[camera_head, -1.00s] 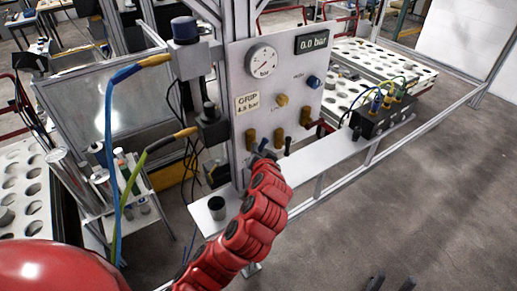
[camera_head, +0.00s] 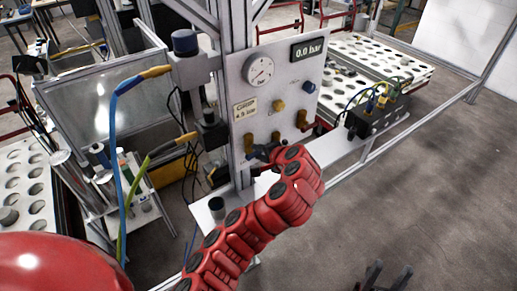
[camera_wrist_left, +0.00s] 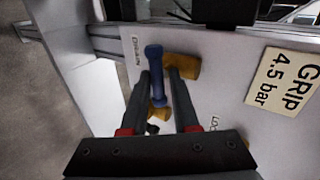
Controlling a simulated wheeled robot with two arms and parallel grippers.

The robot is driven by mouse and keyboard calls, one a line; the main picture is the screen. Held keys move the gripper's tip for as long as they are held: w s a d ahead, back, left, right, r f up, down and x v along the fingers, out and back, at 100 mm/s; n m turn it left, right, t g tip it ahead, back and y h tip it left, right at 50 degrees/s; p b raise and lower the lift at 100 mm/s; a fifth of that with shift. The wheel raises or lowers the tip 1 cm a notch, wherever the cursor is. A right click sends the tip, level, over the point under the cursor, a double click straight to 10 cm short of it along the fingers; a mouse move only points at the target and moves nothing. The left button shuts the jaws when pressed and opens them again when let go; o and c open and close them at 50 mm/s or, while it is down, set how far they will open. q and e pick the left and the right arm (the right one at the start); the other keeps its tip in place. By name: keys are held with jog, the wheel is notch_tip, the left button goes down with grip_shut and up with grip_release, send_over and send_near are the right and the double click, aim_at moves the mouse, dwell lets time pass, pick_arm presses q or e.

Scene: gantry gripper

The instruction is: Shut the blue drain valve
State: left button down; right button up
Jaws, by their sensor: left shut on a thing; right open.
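The blue drain valve lever (camera_wrist_left: 154,78) stands out from the white panel beside the word DRAIN in the left wrist view. A brass fitting (camera_wrist_left: 183,66) is close by it. My left gripper (camera_wrist_left: 159,76) has one dark finger on each side of the lever and is shut on it. In the head view my left gripper (camera_head: 262,154) is at the lower left of the panel (camera_head: 290,85), and the lever is mostly hidden there. My right gripper (camera_head: 386,276) is open and empty at the bottom edge, over the floor.
The panel carries a gauge (camera_head: 259,70), a display (camera_head: 308,47) reading 0.0 bar, a blue knob (camera_head: 309,86) and a yellow knob (camera_head: 279,104). A dark cup (camera_head: 216,206) stands on the shelf below. A black block with cables (camera_head: 376,112) sits to the right.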

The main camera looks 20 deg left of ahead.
pick_arm(q)
jog(key=shift+f+m, duration=0.2)
jog(key=shift+m, duration=0.1)
dwell(0.4)
jog(key=c, duration=0.8)
grip_release()
jog(key=shift+d, duration=0.1)
jog(key=shift+o, duration=0.5)
jog(key=shift+r, duration=0.1)
